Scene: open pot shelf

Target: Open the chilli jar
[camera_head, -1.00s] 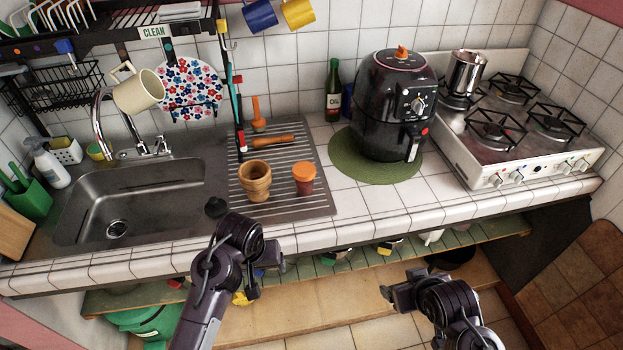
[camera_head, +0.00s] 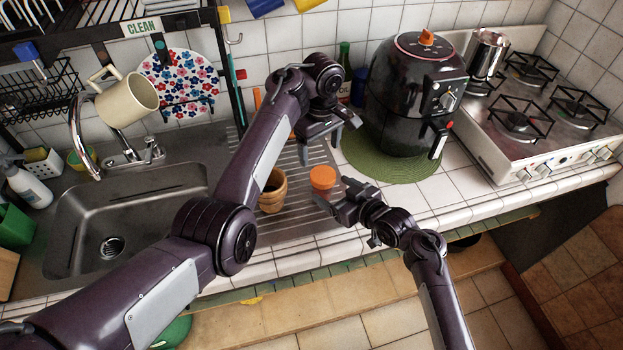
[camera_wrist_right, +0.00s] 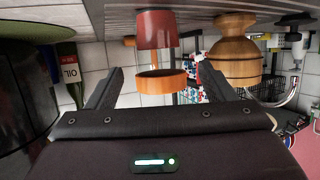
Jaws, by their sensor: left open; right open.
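The chilli jar (camera_head: 323,194) stands upright on the ribbed drainer with its orange lid (camera_head: 322,175) on top. The right wrist view is upside down; the red jar body (camera_wrist_right: 158,30) and orange lid (camera_wrist_right: 162,83) show there, with a pale see-through band between them. My right gripper (camera_head: 343,193) is open at the jar's right; in its wrist view the fingers (camera_wrist_right: 157,85) lie either side of the lid, with gaps. My left gripper (camera_head: 322,146) is open, pointing down above and just behind the lid, not touching it.
A wooden mortar (camera_head: 272,194) stands left of the jar, near my left forearm. A black air fryer (camera_head: 410,95) on a green mat (camera_head: 368,160) stands behind right. The sink (camera_head: 130,215) is at left. Counter tiles (camera_head: 450,190) at right are clear.

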